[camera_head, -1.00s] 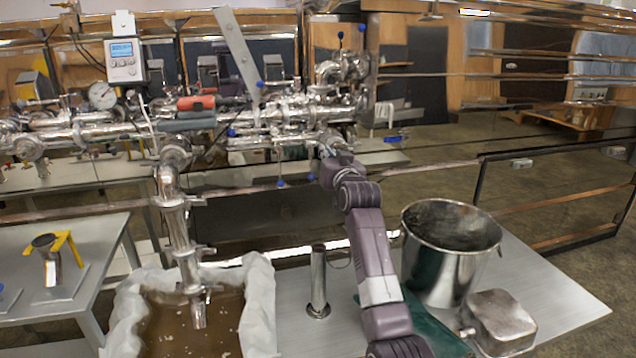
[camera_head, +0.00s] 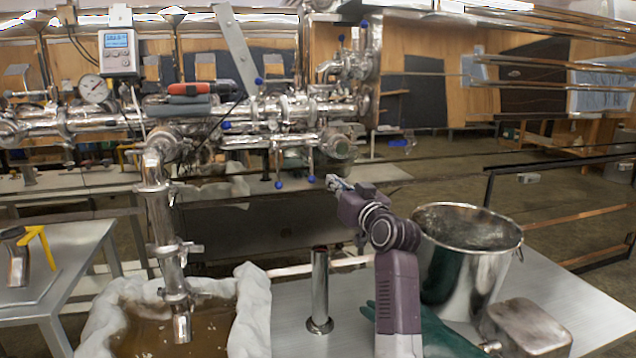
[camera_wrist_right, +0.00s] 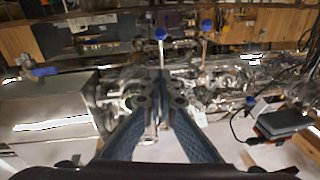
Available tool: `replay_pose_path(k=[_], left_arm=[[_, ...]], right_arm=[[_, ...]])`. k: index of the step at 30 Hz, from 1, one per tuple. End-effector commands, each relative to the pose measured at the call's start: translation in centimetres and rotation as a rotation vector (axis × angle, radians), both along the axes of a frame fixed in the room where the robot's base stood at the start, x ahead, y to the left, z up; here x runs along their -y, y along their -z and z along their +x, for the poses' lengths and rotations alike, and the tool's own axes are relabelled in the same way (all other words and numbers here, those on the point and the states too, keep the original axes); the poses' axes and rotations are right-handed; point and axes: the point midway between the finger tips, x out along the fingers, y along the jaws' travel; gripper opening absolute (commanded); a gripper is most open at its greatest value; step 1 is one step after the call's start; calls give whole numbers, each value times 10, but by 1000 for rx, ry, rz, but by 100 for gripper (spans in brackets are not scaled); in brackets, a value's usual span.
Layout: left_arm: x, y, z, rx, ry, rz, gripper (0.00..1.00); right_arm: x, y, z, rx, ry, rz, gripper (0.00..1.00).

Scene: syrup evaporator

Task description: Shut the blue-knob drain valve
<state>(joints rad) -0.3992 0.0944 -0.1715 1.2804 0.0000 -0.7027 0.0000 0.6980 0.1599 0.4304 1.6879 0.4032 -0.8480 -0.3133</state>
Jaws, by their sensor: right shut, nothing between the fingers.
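Several valves with blue knobs sit on the steel pipework; I cannot tell which is the drain valve. Two blue knobs hang side by side below the pipes, a left one (camera_head: 279,185) and a right one (camera_head: 311,179). My left gripper is out of view.
A steel pot (camera_head: 468,260) and a metal canister (camera_head: 526,327) stand on the table to the right. An upright steel tube (camera_head: 319,290) stands left of my arm. A cloth-lined basin (camera_head: 253,310) of brown liquid lies under the spout (camera_head: 181,325). A red-black tool (camera_head: 205,88) rests on the pipes.

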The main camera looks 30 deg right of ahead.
Motion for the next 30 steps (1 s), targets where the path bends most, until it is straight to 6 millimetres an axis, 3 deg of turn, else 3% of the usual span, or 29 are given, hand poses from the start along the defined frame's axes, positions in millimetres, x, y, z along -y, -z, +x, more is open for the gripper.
replay_pose_path(k=[12, 15, 21, 30], left_arm=[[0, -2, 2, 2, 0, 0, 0], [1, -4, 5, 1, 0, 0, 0], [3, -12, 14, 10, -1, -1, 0], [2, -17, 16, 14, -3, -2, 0]], right_arm=[[9, -4, 68, -1, 0, 2, 0], [9, 8, 80, -2, -2, 4, 0], [10, 20, 95, 0, 0, 2, 0], [10, 23, 98, 0, 0, 0, 0]])
